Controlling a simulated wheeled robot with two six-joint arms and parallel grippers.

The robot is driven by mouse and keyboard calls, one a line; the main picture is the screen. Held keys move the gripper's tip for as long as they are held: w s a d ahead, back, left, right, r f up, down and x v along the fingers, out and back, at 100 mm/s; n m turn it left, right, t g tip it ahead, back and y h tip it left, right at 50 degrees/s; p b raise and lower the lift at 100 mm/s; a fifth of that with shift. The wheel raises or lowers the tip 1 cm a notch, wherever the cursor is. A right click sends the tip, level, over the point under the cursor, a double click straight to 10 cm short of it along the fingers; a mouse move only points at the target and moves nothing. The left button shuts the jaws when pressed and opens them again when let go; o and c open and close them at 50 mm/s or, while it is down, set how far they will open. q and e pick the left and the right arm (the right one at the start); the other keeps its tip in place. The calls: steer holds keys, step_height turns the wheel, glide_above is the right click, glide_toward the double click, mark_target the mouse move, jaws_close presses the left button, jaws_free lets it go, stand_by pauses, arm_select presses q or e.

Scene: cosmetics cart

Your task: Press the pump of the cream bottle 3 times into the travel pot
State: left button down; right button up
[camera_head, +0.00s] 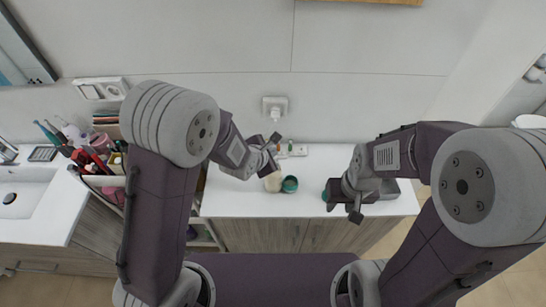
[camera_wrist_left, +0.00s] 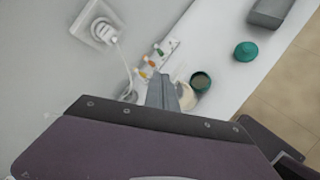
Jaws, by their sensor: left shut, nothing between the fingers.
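The cream bottle (camera_head: 273,182) is pale beige and stands on the white counter, just below my left gripper (camera_head: 269,158) in the head view. In the left wrist view, the bottle (camera_wrist_left: 187,97) is partly hidden by the shut, empty fingers of my left gripper (camera_wrist_left: 161,90), which overlap its top; I cannot tell whether they touch the pump. The travel pot (camera_head: 290,184) is teal and stands right beside the bottle; its open top shows in the left wrist view (camera_wrist_left: 201,82). My right gripper (camera_head: 338,196) hangs over the counter further right, its fingers unclear.
A round teal lid (camera_wrist_left: 246,51) lies apart on the counter, with a grey box (camera_wrist_left: 270,12) beyond it. Small coloured bottles (camera_wrist_left: 151,66) stand near the wall below a plugged-in socket (camera_head: 275,107). A cluttered organizer (camera_head: 95,160) and sink (camera_head: 18,197) are at the left.

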arm_select(q)
steer(key=shift+s+f+b, duration=0.1)
steer(key=shift+f+b, duration=0.75)
stand_by(0.7)
stand_by(0.4)
steer(key=shift+r+p, duration=1.05)
steer(key=shift+r, duration=0.25)
step_height(320, 180, up, 5)
steer(key=p, duration=0.4)
steer(key=shift+r, duration=0.1)
